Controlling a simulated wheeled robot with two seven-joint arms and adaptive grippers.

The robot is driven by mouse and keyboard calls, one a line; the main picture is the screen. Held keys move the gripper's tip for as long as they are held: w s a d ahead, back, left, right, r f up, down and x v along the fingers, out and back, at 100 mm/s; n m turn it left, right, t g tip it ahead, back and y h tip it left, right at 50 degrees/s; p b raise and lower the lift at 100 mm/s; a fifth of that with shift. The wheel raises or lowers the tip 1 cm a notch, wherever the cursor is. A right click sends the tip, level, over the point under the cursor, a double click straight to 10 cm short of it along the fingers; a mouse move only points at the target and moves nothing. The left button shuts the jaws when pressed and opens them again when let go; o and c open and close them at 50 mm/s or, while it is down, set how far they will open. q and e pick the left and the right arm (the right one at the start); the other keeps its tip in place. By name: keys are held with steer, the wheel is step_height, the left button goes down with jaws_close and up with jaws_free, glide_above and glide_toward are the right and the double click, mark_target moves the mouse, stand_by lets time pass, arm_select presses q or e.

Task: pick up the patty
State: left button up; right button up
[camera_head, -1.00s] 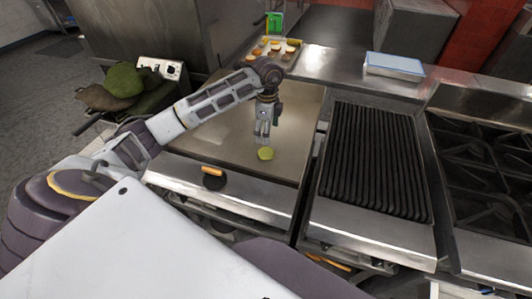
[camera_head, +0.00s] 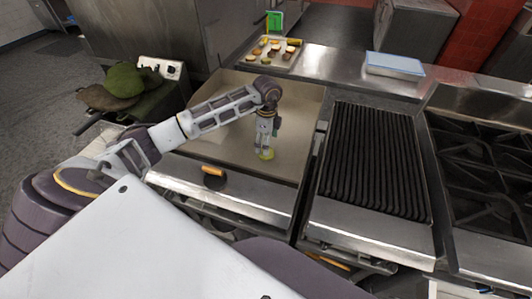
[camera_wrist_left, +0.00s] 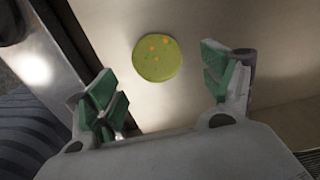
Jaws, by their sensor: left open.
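The patty (camera_wrist_left: 157,58) is a flat, round, yellow-green disc with small orange spots. It lies on the griddle (camera_head: 216,140), near its front right part in the head view, where the patty (camera_head: 267,156) is partly covered by my left gripper. My left gripper (camera_head: 263,153) points down right over the patty. In the left wrist view my left gripper (camera_wrist_left: 160,88) is open, its green-padded fingers apart with nothing between them. The patty shows beyond the fingertips there, in line with the gap. My right gripper is not in view.
A black press with an orange handle (camera_head: 212,171) sits at the griddle's front edge. A tray of food pieces (camera_head: 292,62) stands behind the griddle. A ribbed grill (camera_head: 374,160) is to the right. A blue-white box (camera_head: 395,66) lies on the back counter.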

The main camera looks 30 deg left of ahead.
arm_select(q)
steer(key=shift+s+f+p, duration=0.2)
steer(key=shift+f+p, duration=0.3)
steer(key=shift+f, duration=1.75)
steer(key=c, duration=1.2)
steer(key=shift+r, duration=0.1)
steer(key=shift+r+b, duration=0.7)
steer(key=shift+r, duration=4.25)
steer(key=shift+s+a+f, duration=0.1)
steer(key=shift+s+f, duration=0.05)
steer(key=shift+s, duration=0.05)
